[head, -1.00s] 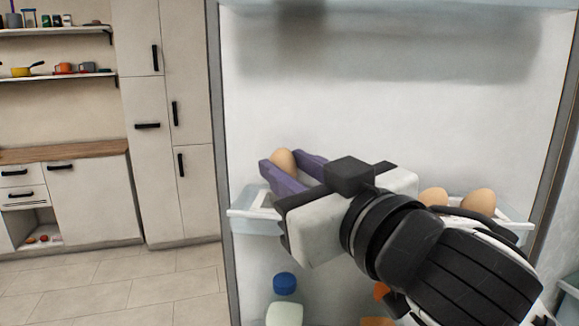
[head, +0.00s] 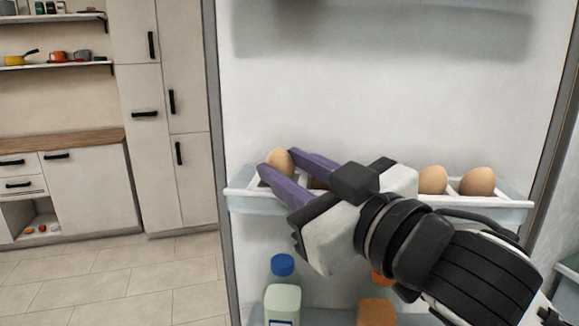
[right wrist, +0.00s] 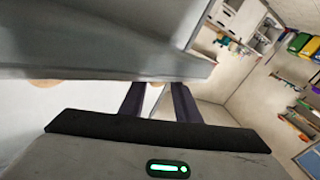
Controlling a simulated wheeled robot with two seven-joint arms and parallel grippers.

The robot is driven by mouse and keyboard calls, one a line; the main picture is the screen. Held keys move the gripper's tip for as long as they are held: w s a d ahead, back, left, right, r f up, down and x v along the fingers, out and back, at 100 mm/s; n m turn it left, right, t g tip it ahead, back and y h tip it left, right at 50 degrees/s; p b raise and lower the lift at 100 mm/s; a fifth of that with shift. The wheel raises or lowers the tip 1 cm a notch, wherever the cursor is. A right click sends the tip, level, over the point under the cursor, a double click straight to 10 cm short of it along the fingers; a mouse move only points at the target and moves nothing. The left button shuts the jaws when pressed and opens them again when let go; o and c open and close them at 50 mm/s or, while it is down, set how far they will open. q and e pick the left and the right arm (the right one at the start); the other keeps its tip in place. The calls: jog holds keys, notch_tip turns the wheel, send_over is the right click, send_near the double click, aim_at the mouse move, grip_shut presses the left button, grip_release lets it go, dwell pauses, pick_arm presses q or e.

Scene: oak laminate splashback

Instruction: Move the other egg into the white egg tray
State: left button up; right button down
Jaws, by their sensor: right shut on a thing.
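A light brown egg (head: 278,159) sits between the purple fingertips of my right gripper (head: 281,165), which is shut on it. The egg is at the left end of the white egg tray (head: 246,188), low against the tray; the near finger hides its underside, so I cannot tell whether it touches. Two more brown eggs stand in the tray's right part, one egg (head: 432,180) beside another egg (head: 478,181). A small brown patch shows between the fingers, too covered to identify. The right wrist view shows the dark fingers (right wrist: 158,102), but not clearly the held egg. My left gripper is out of view.
The tray rests in a fridge door shelf (head: 500,213). Below stand a blue-capped bottle (head: 283,305) and an orange-coloured container (head: 378,311), partly under my arm. The door's inner wall rises behind the tray. Kitchen cabinets (head: 88,195) and open floor lie left.

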jog(key=shift+f, duration=0.15)
dwell(0.5)
jog(key=c, duration=1.3)
grip_release()
jog(key=shift+o, duration=0.2)
jog(key=shift+f, duration=0.1)
